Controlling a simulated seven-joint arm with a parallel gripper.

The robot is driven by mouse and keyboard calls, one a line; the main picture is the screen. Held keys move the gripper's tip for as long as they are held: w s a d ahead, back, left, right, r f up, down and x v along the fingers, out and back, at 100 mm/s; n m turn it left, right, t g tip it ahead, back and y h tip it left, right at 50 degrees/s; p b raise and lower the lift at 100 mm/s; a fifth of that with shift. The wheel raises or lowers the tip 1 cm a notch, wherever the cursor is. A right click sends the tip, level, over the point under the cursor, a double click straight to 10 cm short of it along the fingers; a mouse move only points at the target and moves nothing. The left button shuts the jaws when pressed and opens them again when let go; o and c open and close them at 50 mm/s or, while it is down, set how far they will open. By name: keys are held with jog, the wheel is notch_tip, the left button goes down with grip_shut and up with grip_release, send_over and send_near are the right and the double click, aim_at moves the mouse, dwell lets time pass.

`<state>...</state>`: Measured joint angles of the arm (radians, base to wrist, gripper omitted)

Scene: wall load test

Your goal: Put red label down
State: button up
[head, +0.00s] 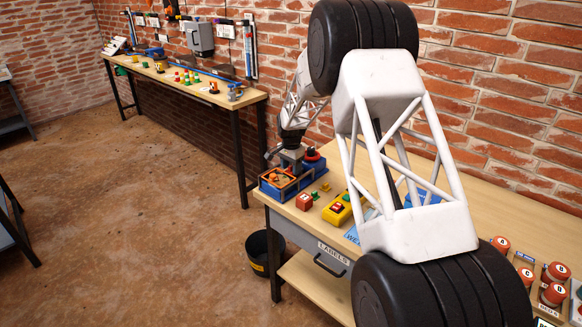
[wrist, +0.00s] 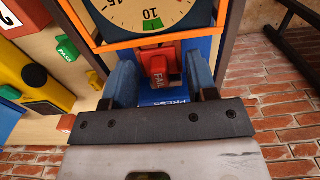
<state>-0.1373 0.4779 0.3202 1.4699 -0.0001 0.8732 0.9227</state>
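The red label (wrist: 156,62), marked FAIL, shows in the wrist view in front of the blue press (wrist: 163,99), just below its dial (wrist: 150,12). My gripper (wrist: 160,75) has its two blue fingers spread apart, one on each side of the label. Narrow gaps seem to show between the fingers and the label. In the head view my gripper (head: 285,158) is low over the blue station at the left end of the near bench, where the label cannot be made out. What the label rests on is hard to tell.
A green PASS label (wrist: 67,48) and a yellow device (wrist: 35,85) lie left of my gripper in the wrist view. Red-topped jars (head: 553,293) stand at the right.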

aim_at(291, 166)
jog(key=shift+o, duration=0.3)
jog(key=shift+r, duration=0.1)
notch_tip(291, 166, up, 12)
dwell(0.7)
jog(key=shift+r, duration=0.1)
dwell(0.6)
